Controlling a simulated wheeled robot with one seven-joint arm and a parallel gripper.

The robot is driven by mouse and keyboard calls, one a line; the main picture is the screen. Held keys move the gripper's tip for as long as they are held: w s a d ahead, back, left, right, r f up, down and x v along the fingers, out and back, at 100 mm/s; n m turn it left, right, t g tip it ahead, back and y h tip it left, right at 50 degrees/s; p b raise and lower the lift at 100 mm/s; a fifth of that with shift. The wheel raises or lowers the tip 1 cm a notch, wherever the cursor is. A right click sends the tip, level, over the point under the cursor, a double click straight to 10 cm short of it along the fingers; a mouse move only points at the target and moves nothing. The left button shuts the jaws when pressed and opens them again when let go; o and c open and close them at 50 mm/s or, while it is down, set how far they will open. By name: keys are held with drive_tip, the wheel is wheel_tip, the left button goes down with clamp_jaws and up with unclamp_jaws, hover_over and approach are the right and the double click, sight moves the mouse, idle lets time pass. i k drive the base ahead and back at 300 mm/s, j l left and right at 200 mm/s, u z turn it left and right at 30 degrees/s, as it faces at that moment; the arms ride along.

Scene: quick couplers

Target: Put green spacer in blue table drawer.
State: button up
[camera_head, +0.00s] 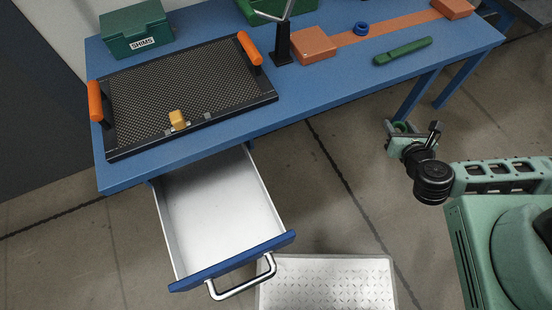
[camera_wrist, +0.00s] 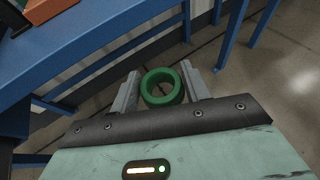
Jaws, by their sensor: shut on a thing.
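The green spacer (camera_wrist: 147,92) is a ring seen in the wrist view, held between the two fingers of my gripper (camera_wrist: 161,88). My gripper is shut on it. In the head view my gripper (camera_head: 397,130) is in the air over the floor, to the right of the drawer and in front of the blue table (camera_head: 330,88). The green spacer (camera_head: 400,126) shows only in small part there. The blue table's drawer (camera_head: 222,205) is pulled open, with a white inside that looks empty and a metal handle on its blue front.
A black mesh tray (camera_head: 180,85) with orange handles and a yellow block (camera_head: 178,120) sit on the table. A green SHIMS box (camera_head: 137,30), an orange block (camera_head: 313,45), a blue ring (camera_head: 361,28) and a green tool (camera_head: 402,51) stand behind. A metal tread plate (camera_head: 325,282) lies beside the drawer.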

sight(205, 174)
drive_tip(key=k+j, duration=0.1)
drive_tip(key=j, duration=0.3)
drive_tip(key=j+z, duration=0.15)
drive_tip(key=j, duration=0.3)
drive_tip(key=k+j, duration=0.15)
drive_tip(key=j, duration=0.25)
drive_tip(key=k+j+z, duration=0.1)
drive_tip(key=j, duration=0.3)
drive_tip(key=k+j+z, duration=0.1)
drive_tip(key=j, duration=0.3)
drive_tip(key=k+j, duration=0.15)
drive_tip(key=j, duration=0.2)
drive_tip(key=i+j+z, duration=0.05)
